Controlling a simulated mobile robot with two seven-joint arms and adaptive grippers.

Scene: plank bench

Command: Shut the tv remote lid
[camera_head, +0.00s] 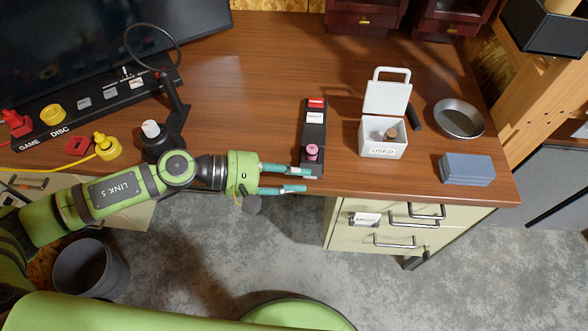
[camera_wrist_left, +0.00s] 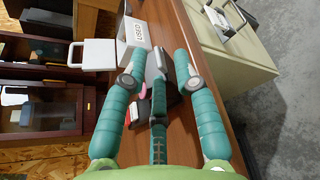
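A long dark device (camera_head: 314,137), which I take for the tv remote, lies near the table's front edge in the head view. It carries a red button, a white "INPUT" key and a pink knob (camera_head: 312,152). I cannot clearly make out its lid; a grey flap-like part (camera_wrist_left: 153,65) shows beyond the knob in the left wrist view. My left gripper (camera_head: 305,180) is at the device's front end, its teal fingers spread. In the left wrist view the open gripper (camera_wrist_left: 160,80) has the device between and beyond its fingers; contact cannot be told. My right gripper is out of view.
A white "USED" box (camera_head: 383,148) with its lid up stands right of the device. A metal dish (camera_head: 459,118) and a blue-grey block (camera_head: 467,169) are further right. A black stand (camera_head: 165,140) is left. Table (camera_head: 250,75) behind the device is clear.

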